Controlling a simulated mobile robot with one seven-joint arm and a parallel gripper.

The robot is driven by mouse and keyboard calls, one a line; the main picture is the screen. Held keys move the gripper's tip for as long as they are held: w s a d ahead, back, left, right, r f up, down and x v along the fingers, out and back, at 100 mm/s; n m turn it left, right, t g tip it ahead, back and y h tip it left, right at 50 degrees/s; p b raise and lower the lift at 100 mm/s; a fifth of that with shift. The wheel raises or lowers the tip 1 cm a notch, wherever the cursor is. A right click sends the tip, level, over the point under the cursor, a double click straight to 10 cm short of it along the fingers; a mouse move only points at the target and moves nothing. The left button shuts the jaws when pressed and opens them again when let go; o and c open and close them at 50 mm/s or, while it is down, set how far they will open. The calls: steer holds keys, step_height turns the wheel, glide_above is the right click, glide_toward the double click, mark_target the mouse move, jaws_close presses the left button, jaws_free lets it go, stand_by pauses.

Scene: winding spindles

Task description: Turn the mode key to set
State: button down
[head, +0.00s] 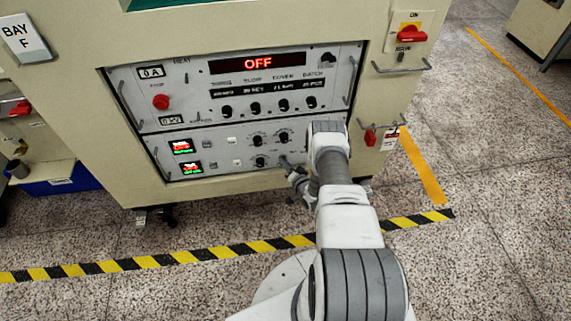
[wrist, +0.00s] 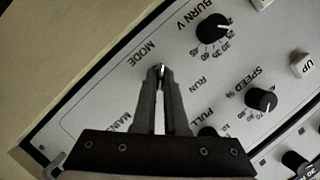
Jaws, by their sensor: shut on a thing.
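The mode key (wrist: 162,69) shows in the wrist view as a small bright metal edge between my fingertips, beside the printed word MODE. My gripper (wrist: 160,78) is shut on it, and the fingers hide most of the key and its switch. RUN is readable to the right of the fingers; part of another label shows at lower left. I cannot read which position the key points to. In the head view my gripper (head: 286,164) is at the lower panel (head: 212,138) of the cabinet, near its lower right part; the key is not distinguishable there.
In the wrist view a BURN V knob (wrist: 212,27), a SPEED knob (wrist: 261,99) and a white UP button (wrist: 304,65) are close by. In the head view the upper panel's red display reads OFF (head: 258,63). A metal handle (head: 381,126) sticks out to the right.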

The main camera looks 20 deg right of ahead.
stand_by(0.3)
steer(key=c, duration=1)
jaws_free()
steer(key=shift+o, duration=0.2)
steer(key=shift+s, duration=0.1)
